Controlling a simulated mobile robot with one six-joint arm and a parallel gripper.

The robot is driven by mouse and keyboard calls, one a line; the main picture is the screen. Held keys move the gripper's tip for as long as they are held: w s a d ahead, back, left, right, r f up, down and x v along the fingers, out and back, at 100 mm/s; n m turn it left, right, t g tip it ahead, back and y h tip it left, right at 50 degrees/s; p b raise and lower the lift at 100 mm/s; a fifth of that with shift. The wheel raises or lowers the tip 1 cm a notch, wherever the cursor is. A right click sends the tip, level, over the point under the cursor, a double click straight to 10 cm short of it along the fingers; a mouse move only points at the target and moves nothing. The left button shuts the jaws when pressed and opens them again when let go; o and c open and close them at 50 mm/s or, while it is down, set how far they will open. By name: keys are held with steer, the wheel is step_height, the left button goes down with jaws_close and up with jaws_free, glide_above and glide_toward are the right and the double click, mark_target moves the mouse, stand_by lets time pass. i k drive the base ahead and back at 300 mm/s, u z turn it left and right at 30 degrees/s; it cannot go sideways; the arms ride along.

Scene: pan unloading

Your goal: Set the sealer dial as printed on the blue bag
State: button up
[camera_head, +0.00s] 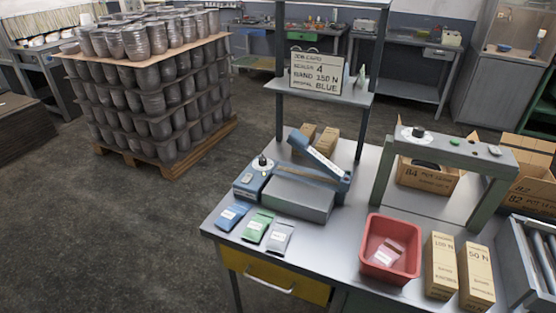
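The sealer (300,195), grey and blue with a raised lid arm (317,152), stands on the workbench. Its dial (262,163), dark with a light ring, sits on the blue box at its left end; the setting is too small to read. The blue bag (232,217) lies flat at the bench's front left edge, in front of the dial. It has a white label whose print I cannot read. A green bag (257,227) and a grey bag (279,237) lie to its right. My gripper is not in view.
A card (316,73) above the bench reads sealer 4, band 150 N, blue. A green frame (448,148) with another dial (416,132), a red bin (390,249) and boxes (440,265) stand at right. A pallet of pots (160,85) is at left; the floor before it is clear.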

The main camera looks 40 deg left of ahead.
mark_target(262, 161)
steer(key=z, duration=0.05)
steer(key=k, duration=1.6)
steer(key=u, duration=1.4)
steer(key=i, duration=1.05)
steer(key=z, duration=0.2)
